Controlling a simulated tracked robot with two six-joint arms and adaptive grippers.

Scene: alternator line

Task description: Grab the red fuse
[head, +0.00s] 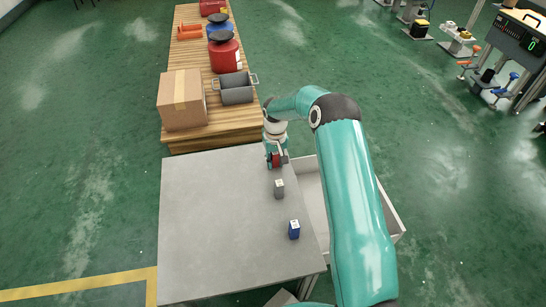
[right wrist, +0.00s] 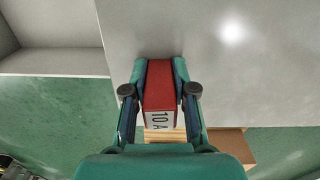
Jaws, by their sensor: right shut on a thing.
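The red fuse (right wrist: 160,85) sits between the fingers of my right gripper (right wrist: 159,95) in the right wrist view, with a white label reading "10 A". In the head view the red fuse (head: 276,160) shows between the fingers of the right gripper (head: 277,163), over the far right part of the grey table (head: 215,215). The right gripper is shut on it. I cannot tell whether the fuse touches the table. My left gripper is not in view.
A grey fuse (head: 279,189) and a blue fuse (head: 294,230) stand nearer on the table's right side. A pale open bin (head: 394,214) is right of the table. Behind is a wooden table (head: 197,60) with a cardboard box (head: 182,101) and grey crate (head: 237,95). The table's left is clear.

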